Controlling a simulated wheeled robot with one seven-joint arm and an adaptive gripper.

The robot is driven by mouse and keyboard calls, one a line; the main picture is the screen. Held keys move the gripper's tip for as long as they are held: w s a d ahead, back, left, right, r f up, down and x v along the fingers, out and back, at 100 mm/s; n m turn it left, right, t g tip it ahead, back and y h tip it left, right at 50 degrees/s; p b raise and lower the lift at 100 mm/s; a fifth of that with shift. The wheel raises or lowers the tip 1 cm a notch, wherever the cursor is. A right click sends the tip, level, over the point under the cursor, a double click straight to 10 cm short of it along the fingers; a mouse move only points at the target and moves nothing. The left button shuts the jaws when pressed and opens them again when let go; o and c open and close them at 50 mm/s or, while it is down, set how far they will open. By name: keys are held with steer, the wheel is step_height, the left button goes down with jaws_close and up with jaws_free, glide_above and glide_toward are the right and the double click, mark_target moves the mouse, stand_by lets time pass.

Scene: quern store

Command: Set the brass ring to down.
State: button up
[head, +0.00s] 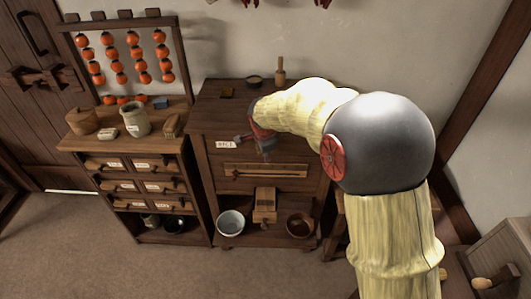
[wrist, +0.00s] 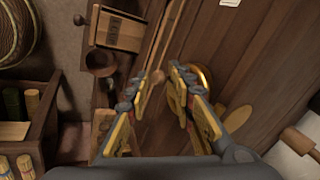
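In the wrist view, part of a brass ring (wrist: 209,75) shows on the brown wooden front, behind and just right of my right finger. The finger hides much of it, so I cannot tell which way it is set. My gripper (wrist: 158,77) has its two fingers apart, with nothing visible held between them. The ring appears outside the gap, and I cannot tell whether the finger touches it. In the head view my gripper (head: 257,143) is in front of the dark wooden cabinet (head: 215,170), right of a small white label (head: 226,145). The ring is not visible there.
A long wooden bar (head: 265,171) crosses the cabinet front below my gripper. A pale bowl (head: 231,222), a wooden box (head: 265,205) and a brown bowl (head: 300,224) sit low down. A drawer chest (head: 140,190) stands left. The floor in front is clear.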

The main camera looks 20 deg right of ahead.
steer(key=shift+s+f, duration=0.25)
steer(key=shift+f, duration=0.45)
steer(key=shift+s+f, duration=0.2)
steer(key=shift+f, duration=0.5)
steer(key=shift+r, duration=0.1)
steer(key=w+v, duration=0.1)
steer(key=v, duration=0.8)
steer(key=shift+r, duration=0.3)
steer(key=shift+w+a, duration=0.1)
steer(key=shift+w, duration=0.05)
step_height(320, 180, up, 9)
steer(key=s+p, duration=0.1)
steer(key=p, duration=0.4)
steer(key=shift+s+a, duration=0.15)
steer(key=shift+c, duration=0.4)
